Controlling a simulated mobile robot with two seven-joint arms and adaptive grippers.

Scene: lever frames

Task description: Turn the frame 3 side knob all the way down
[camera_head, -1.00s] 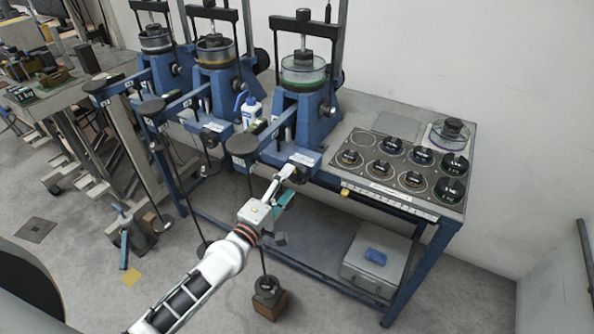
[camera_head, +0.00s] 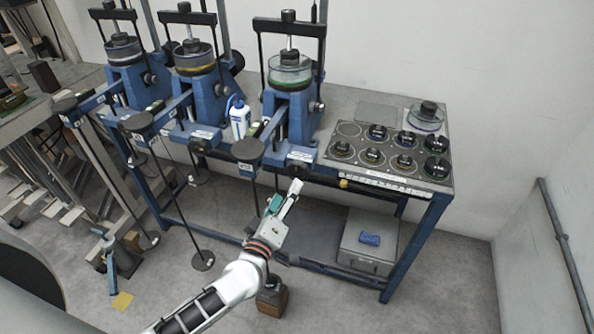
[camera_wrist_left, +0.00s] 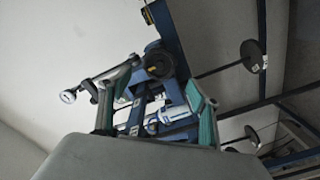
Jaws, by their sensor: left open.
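The third lever frame (camera_head: 288,110), nearest on the right, is a blue casting with a clear green-rimmed dish. A dark round knob (camera_head: 299,168) sits on its blue front end. Another small dark knob (camera_head: 316,107) is on the right side of its body. I cannot tell from labels which one is the side knob. My left gripper (camera_head: 284,196) is open and empty, just below and in front of the front-end knob, apart from it. The left wrist view shows its teal fingers (camera_wrist_left: 150,92) spread, with a dark ringed knob (camera_wrist_left: 158,64) beyond, between them. My right gripper is not in view.
A round black pad (camera_head: 248,150) with a hanging rod is left of my gripper. Two similar frames stand further left. A white bottle (camera_head: 240,118) is between frames. A panel of dishes (camera_head: 390,150) lies right. A grey box (camera_head: 367,245) sits below the bench.

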